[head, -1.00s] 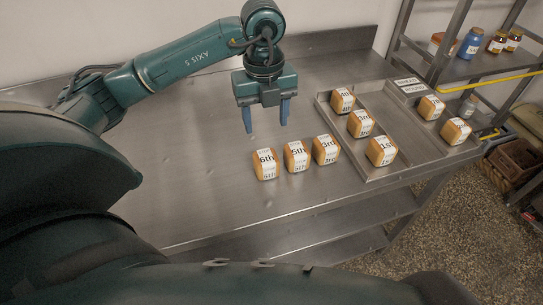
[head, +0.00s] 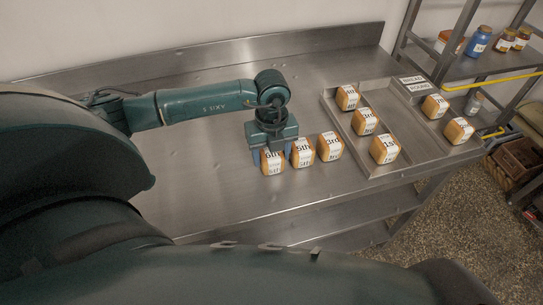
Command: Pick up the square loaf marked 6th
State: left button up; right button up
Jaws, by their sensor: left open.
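The square loaf marked 6th (head: 271,163) stands on the steel table at the left end of a short row, its top partly hidden by my left gripper. My left gripper (head: 273,157) points down over this loaf with its jaws open, one blue finger showing at the loaf's left side. The other finger is close to the gap beside the 5th loaf; I cannot tell whether either touches. The loaf marked 5th (head: 302,154) and one marked 3rd (head: 330,147) stand to its right. My right gripper is not in view.
A steel tray (head: 409,168) with several labelled loaves lies to the right on the table (head: 205,190). A shelf with jars (head: 477,42) stands at the back right. The table's left part is clear. The front edge is close to the row.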

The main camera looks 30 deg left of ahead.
pick_arm(q)
jog(key=shift+c, duration=0.3)
jog(key=c, duration=0.6)
